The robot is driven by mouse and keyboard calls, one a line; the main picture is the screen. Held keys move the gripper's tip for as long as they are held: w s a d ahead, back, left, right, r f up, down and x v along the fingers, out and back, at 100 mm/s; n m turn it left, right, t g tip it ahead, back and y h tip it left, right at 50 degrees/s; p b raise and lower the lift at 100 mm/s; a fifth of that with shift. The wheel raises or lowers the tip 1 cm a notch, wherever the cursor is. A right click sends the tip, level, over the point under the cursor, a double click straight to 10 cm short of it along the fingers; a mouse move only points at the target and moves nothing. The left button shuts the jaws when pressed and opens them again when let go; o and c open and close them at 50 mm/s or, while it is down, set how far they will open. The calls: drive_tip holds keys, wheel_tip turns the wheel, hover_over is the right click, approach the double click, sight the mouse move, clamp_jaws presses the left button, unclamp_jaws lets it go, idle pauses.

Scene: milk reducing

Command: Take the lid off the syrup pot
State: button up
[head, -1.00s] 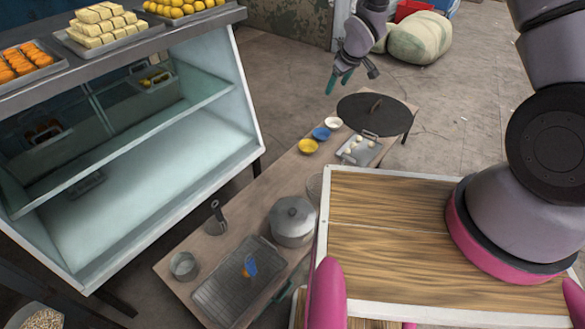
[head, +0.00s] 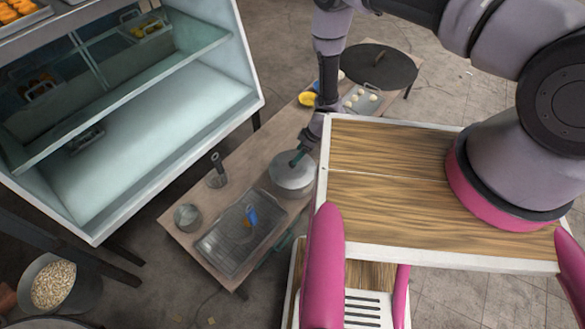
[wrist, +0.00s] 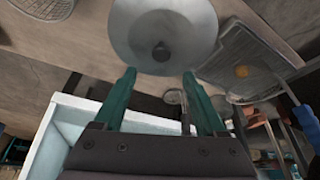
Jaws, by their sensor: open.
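The syrup pot (head: 294,182) is a round grey metal pot on the low wooden table, with its domed lid (head: 283,168) on top.
A wire-racked tray (head: 215,258) with a blue item lies left of the pot. A small metal cup (head: 188,217) and a dark-handled tool in a holder (head: 217,172) stand nearby. The glass display case (head: 170,130) borders the left; a wooden-topped surface (head: 385,185) is close on the right.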

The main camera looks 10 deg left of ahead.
sight(293, 166)
drive_tip(key=x, duration=0.6)
drive_tip(key=shift+s+d+f, duration=0.1)
drive_tip(key=shift+d+f, duration=0.1)
drive_tip(key=shift+f, duration=0.25)
clamp_jaws()
